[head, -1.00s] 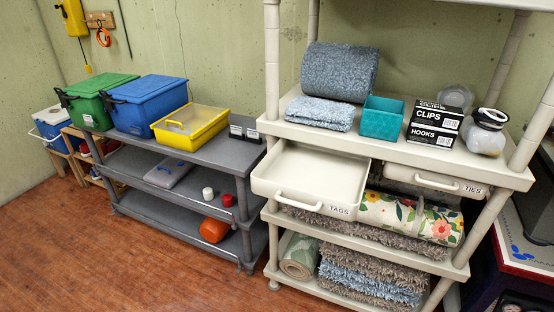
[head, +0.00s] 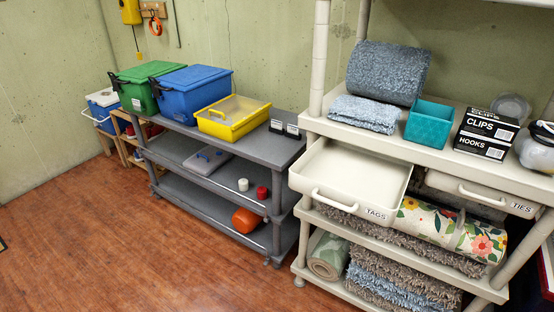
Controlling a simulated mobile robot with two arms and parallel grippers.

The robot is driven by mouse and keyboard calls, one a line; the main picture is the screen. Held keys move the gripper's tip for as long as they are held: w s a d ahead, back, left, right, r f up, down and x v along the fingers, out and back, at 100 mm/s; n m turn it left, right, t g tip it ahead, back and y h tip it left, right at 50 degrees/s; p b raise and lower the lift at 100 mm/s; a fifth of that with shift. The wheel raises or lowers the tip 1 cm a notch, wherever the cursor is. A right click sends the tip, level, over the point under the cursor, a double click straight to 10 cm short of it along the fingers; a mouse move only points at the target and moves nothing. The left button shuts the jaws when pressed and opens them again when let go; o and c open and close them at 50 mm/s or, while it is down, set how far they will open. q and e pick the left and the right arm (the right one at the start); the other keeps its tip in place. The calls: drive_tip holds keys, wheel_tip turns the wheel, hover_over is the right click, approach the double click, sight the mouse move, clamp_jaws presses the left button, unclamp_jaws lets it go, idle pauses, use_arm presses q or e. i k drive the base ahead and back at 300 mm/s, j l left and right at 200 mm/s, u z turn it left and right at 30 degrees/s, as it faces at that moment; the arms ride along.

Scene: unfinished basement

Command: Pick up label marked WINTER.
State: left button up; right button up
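Two small dark label holders with white faces (head: 284,129) stand at the right end of the grey shelf's top, beside the yellow bin. Their print is too small to read, so I cannot tell whether either says WINTER. Neither of my grippers shows in the head view.
The grey shelf (head: 262,148) also bears a green bin (head: 143,88), a blue bin (head: 190,92) and a yellow bin (head: 232,118). The beige shelf (head: 440,153) to the right has an open, empty TAGS drawer (head: 352,172) jutting out. The wooden floor (head: 110,240) at left is clear.

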sight(136, 102)
drive_tip(key=i+j, duration=0.4)
drive_tip(key=j, duration=0.15)
drive_tip(key=i+j+u, duration=0.15)
drive_tip(key=i+j, duration=0.25)
drive_tip(key=j, duration=0.2)
